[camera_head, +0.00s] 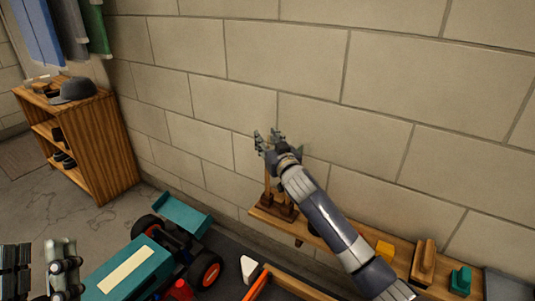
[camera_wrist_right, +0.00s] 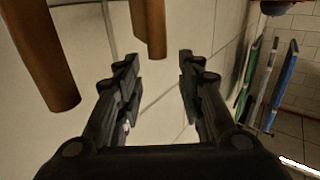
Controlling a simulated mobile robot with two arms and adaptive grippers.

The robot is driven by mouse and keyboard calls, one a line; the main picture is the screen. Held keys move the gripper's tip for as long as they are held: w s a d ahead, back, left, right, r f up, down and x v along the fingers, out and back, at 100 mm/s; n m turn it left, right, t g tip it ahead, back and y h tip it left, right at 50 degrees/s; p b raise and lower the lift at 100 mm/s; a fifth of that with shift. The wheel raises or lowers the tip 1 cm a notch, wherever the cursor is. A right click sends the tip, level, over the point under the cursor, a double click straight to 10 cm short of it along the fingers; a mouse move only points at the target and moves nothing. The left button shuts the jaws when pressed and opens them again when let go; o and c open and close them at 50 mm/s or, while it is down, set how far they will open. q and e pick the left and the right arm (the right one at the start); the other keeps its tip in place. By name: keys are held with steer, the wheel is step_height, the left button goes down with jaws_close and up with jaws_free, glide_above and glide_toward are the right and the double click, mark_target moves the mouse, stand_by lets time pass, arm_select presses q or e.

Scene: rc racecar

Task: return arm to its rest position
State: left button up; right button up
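My right arm reaches in from the lower right in the head view. Its gripper (camera_head: 266,142) is raised in front of the block wall, above a wooden shelf. In the right wrist view the gripper (camera_wrist_right: 158,65) has its two fingers well apart, with nothing held between them. Brown wooden posts (camera_wrist_right: 150,28) show beyond and to the left of the fingers. My left gripper (camera_head: 40,268) is at the lower left of the head view, partly cut off, its fingers apart with floor visible between them.
The wall shelf (camera_head: 345,249) carries brown stands (camera_head: 277,208), a brown block (camera_head: 423,262) and a green item (camera_head: 461,280). A teal racecar (camera_head: 122,272) with orange-rimmed wheels is below. A wooden cabinet (camera_head: 103,150) with a grey cap (camera_head: 73,90) stands at left.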

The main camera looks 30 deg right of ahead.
steer(key=shift+r, duration=0.7)
